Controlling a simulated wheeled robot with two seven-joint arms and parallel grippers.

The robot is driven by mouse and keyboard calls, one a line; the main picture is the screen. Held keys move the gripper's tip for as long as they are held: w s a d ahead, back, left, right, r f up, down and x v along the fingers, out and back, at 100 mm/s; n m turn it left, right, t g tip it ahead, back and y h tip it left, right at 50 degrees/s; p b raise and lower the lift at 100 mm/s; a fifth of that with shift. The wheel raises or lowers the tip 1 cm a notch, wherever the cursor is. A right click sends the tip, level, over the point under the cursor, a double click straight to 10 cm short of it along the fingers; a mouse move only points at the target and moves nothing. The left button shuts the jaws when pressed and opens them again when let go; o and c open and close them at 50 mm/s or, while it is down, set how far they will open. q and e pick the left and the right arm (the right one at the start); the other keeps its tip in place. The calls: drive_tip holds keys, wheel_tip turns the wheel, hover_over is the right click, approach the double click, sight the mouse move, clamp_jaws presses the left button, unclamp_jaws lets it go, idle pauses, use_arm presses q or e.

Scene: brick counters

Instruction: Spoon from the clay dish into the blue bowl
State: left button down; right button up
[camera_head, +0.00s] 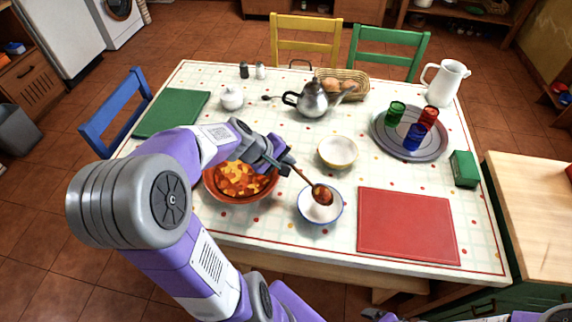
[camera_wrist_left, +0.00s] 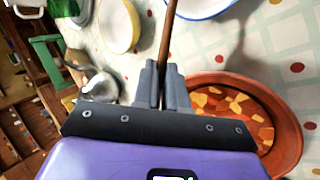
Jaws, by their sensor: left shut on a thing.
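My left gripper (camera_head: 283,164) is shut on the handle of a wooden spoon (camera_head: 304,176); the handle also shows between the fingers in the left wrist view (camera_wrist_left: 167,40). The spoon slants down to the right, and its reddish-brown head is over the white bowl with a blue rim (camera_head: 308,214). I cannot tell whether the head touches that bowl. The clay dish (camera_head: 236,199), full of orange-red chunky food, is left of the bowl, below my left gripper and partly hidden by my arm. Only a sliver of my right arm shows at the bottom edge.
A cream bowl (camera_head: 338,152) stands just behind the blue-rimmed bowl. A red mat (camera_head: 408,225) lies to the right. A metal teapot (camera_head: 313,100), bread basket (camera_head: 356,82), tray with cups (camera_head: 409,150), white jug (camera_head: 445,84) and green mat (camera_head: 172,112) are farther around the table.

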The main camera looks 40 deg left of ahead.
use_arm(q)
drive_tip(key=shift+s+a+f+m+t+h+b, duration=0.1)
drive_tip(key=shift+s+f+m+t+h+b, duration=0.25)
drive_tip(key=shift+m+t+h+b, duration=0.7)
drive_tip(key=shift+s+a+f+m+t+h+b, duration=0.1)
drive_tip(key=shift+s+f+m+t+h+b, duration=0.3)
drive_tip(key=shift+t, duration=1.2)
drive_tip(key=shift+s+a+f+m+t+h+b, duration=0.15)
drive_tip(key=shift+s+m+t+h+b, duration=0.2)
drive_tip(key=shift+m+t+h, duration=0.7)
drive_tip(key=shift+w+t+y, duration=0.1)
drive_tip(key=shift+t+y, duration=0.2)
drive_tip(key=shift+y, duration=0.1)
drive_tip(key=shift+d, duration=0.1)
